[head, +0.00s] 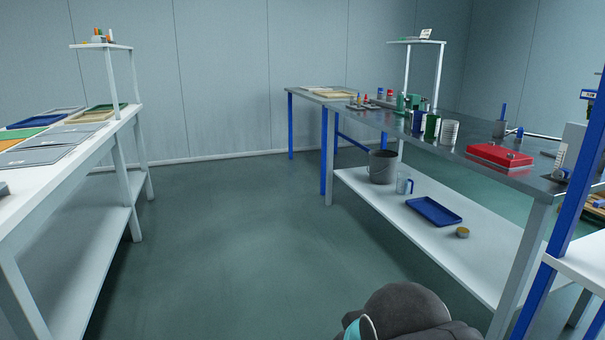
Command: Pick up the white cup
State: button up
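A white cup (449,132), apparently ribbed, stands upright on the dark top of the right-hand workbench (388,121). It is near the bench's front edge, beside a dark green can (432,127) on its left. A red case (499,156) lies to its right, nearer to me. Part of my own arm shows at the bottom edge, well away from the cup. My gripper is not in view.
The bench's lower shelf (385,200) holds a grey bucket (382,167), a clear jug (404,184), a blue tray (434,211) and a small tin (462,232). A white table (80,151) stands left. Green floor (245,230) between is clear. A blue post (568,215) stands right.

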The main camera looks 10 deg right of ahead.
aim_at(450, 127)
jog(key=i, duration=3.1)
jog(key=z, duration=1.8)
